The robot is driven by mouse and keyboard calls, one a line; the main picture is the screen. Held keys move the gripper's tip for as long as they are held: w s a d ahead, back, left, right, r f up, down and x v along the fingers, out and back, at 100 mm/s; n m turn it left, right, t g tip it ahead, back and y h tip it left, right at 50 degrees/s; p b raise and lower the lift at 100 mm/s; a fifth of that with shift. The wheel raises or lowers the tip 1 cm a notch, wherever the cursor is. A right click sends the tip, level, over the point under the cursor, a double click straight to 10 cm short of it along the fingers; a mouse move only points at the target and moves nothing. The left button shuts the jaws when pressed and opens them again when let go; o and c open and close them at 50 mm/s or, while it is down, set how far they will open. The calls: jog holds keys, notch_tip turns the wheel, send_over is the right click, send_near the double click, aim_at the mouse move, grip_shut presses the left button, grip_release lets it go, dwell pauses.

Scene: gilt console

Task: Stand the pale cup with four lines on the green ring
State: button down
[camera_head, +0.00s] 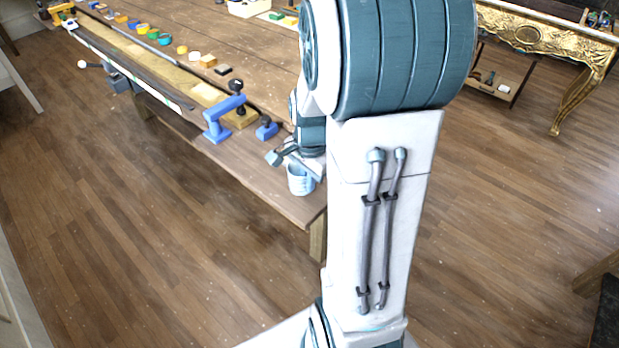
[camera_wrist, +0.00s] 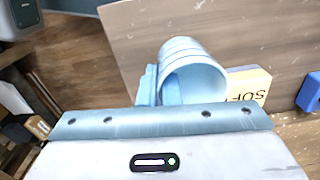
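The pale cup (camera_head: 299,181) is at the near end of the workbench, below my gripper. In the wrist view the cup (camera_wrist: 190,55) is light blue with lines around its outside, its mouth towards the camera. My gripper (camera_wrist: 160,88) has one finger just outside the cup's left wall and what looks like the other inside the mouth, so it appears shut on that wall. Whether the cup touches the bench is unclear. A small green ring-like piece (camera_head: 153,34) lies far along the bench, in a row of coloured pieces.
On the workbench (camera_head: 255,165), a blue clamp-like tool (camera_head: 225,118) and a smaller blue piece (camera_head: 266,129) stand close to the cup. A lettered yellowish block (camera_wrist: 248,84) shows beside the cup. A gilt console (camera_head: 545,40) stands at far right. The floor before the bench is clear.

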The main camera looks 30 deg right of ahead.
jog(key=shift+f, duration=0.2)
jog(key=c, duration=1.6)
grip_release()
jog(key=shift+r, duration=0.1)
jog(key=shift+r, duration=0.1)
